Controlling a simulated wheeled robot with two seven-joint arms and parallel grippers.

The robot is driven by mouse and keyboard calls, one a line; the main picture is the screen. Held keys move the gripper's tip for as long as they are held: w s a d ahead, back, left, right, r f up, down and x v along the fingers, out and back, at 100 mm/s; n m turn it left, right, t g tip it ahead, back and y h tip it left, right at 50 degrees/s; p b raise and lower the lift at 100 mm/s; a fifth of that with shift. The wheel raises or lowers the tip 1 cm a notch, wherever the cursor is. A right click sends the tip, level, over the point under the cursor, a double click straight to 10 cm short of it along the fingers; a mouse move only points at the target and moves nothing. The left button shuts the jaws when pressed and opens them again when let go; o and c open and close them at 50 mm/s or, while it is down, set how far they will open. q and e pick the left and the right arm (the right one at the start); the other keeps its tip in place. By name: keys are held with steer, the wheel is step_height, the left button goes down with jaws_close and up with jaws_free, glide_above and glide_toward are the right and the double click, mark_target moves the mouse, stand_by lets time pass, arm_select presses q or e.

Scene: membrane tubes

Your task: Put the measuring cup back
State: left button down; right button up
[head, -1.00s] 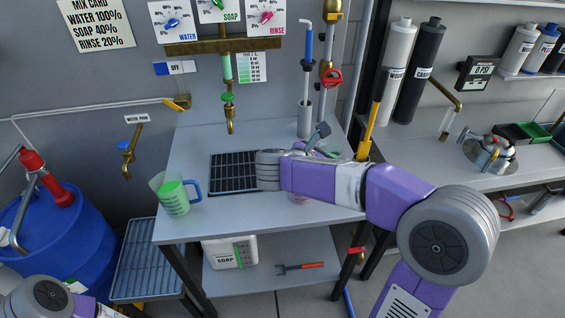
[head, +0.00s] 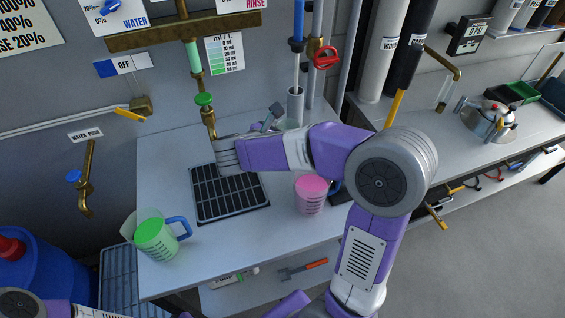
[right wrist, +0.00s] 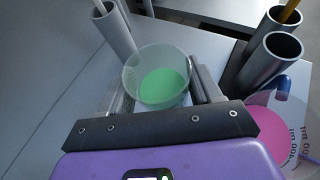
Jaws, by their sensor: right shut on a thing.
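My right gripper (right wrist: 160,100) is shut on a clear measuring cup (right wrist: 158,68) holding green liquid. The cup sits between the two fingers in the right wrist view. In the head view, my right arm mostly hides it, near the back of the bench. I cannot tell whether it touches the bench top. A second measuring cup (head: 155,238) with green liquid and a blue handle stands at the bench's front left. A cup with pink liquid (head: 311,195) stands at the front right; it also shows in the right wrist view (right wrist: 272,130). My left gripper is out of view.
A black grid mat (head: 228,196) lies on the bench (head: 205,262). A brass tap (head: 209,122) hangs over its back. A grey tube holder (head: 295,103) stands at the back; metal tubes (right wrist: 272,58) stand beside the cup. Bench top between the mat and pink cup is clear.

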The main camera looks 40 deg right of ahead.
step_height(320, 180, down, 9)
steer(key=b, duration=0.2)
steer(key=shift+r+b, duration=0.1)
steer(key=shift+b, duration=0.2)
steer(key=o, duration=1.2)
steer(key=p+v, duration=0.2)
steer(key=v, duration=1)
